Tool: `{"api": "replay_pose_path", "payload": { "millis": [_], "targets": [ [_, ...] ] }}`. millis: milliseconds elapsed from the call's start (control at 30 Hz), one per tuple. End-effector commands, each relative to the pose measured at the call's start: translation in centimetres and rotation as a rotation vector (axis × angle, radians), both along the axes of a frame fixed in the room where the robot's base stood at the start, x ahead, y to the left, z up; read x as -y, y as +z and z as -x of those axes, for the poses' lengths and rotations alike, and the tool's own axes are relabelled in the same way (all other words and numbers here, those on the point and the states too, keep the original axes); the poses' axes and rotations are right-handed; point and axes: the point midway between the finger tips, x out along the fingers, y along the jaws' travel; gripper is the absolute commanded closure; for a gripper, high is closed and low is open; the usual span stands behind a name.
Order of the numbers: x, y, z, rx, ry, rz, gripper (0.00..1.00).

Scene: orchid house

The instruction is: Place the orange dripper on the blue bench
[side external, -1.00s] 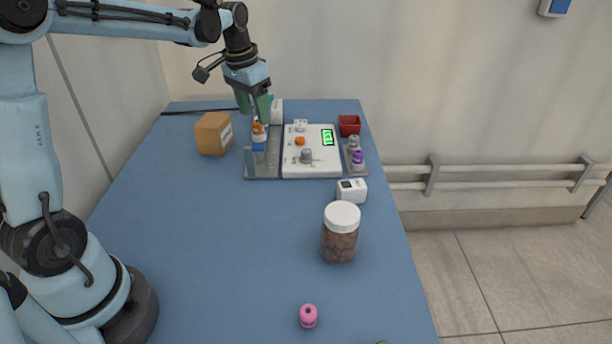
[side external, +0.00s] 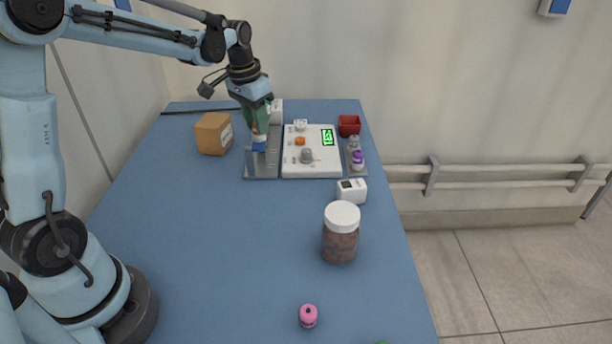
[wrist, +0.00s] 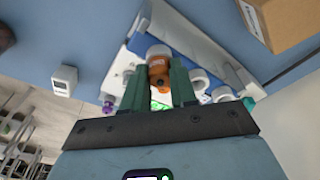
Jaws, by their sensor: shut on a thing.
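The orange dripper (wrist: 158,64) sits between the green fingers of my gripper (wrist: 158,80) in the wrist view. In the side external view my gripper (side external: 257,120) reaches down over it and hides most of it; some orange (side external: 254,127) shows at the fingers. My gripper is shut on the dripper. A blue and white part (side external: 259,143) shows just below the fingers, above the grey metal stand (side external: 262,172). I cannot tell whether the dripper still touches the stand. The blue bench (side external: 220,240) lies under everything and is broad and mostly bare at the front.
A cardboard box (side external: 211,134) stands left of the stand. A white panel (side external: 322,167) with a green display is right of it, with a red bin (side external: 349,125) behind. A white device (side external: 351,191), a capped jar (side external: 340,240) and a pink piece (side external: 308,316) stand nearer.

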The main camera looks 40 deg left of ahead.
Motion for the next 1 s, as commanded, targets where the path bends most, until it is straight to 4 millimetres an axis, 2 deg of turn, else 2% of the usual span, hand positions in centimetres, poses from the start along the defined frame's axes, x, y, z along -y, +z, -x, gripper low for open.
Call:
{"api": "replay_pose_path", "payload": {
  "millis": [367, 600, 800, 1000],
  "targets": [
    [0.0, 0.9, 0.0, 0.0, 0.0, 0.0, 1.0],
    [0.0, 4.3, 0.0, 0.0, 0.0, 0.0, 1.0],
    [4.8, 6.9, 1.2, 0.0, -0.007, 0.001, 1.0],
    [8.6, 9.3, 2.2, 0.0, -0.005, -0.001, 1.0]
  ]
}}
